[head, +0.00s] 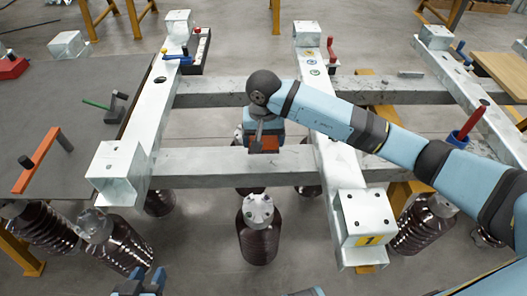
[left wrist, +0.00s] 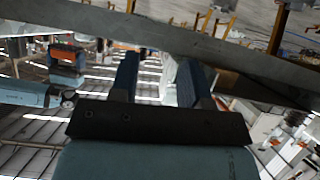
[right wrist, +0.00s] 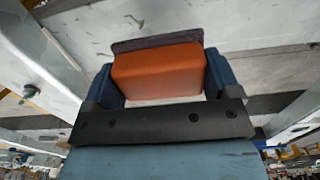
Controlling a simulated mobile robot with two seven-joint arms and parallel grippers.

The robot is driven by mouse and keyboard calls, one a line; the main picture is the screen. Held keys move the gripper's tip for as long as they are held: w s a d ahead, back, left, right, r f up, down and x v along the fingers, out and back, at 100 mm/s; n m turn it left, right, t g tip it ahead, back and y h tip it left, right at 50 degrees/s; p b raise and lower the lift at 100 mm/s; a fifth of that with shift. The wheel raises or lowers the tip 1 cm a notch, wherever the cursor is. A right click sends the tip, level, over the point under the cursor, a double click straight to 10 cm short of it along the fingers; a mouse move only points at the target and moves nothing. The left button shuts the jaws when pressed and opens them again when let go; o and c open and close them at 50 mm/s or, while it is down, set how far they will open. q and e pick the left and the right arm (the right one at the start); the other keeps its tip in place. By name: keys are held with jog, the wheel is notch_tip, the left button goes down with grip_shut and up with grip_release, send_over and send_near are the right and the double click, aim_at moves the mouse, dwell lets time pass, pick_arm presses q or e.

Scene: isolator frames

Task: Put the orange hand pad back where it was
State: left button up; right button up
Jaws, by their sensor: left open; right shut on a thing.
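The orange hand pad (right wrist: 158,72) is an orange block with a dark plate along its far edge. It sits between the two blue fingers of my right gripper (right wrist: 161,82), which is shut on it. In the head view the pad (head: 265,145) is partly hidden by my right gripper, close to the near cross beam (head: 225,162) of the metal frame. I cannot tell whether it touches the beam. The pad also shows small in the left wrist view (left wrist: 66,53). My left gripper (head: 140,283) is open and empty at the bottom left; its fingers show apart in the left wrist view (left wrist: 156,75).
Pale metal rails (head: 325,165) run away on both sides of the cross beams. A dark table (head: 60,110) at left holds an orange-barred tool (head: 36,160). A tool tray (head: 198,52) sits on the left rail. Dark ribbed cylinders (head: 258,238) stand below the frame.

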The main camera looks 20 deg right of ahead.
aim_at(263, 159)
jog(key=shift+f+b, duration=0.4)
jog(key=shift+f, duration=2.15)
jog(key=o, duration=0.8)
jog(key=shift+c, duration=0.2)
notch_tip(263, 159, up, 12)
jog(key=shift+r+p, duration=0.1)
jog(key=shift+p, duration=0.8)
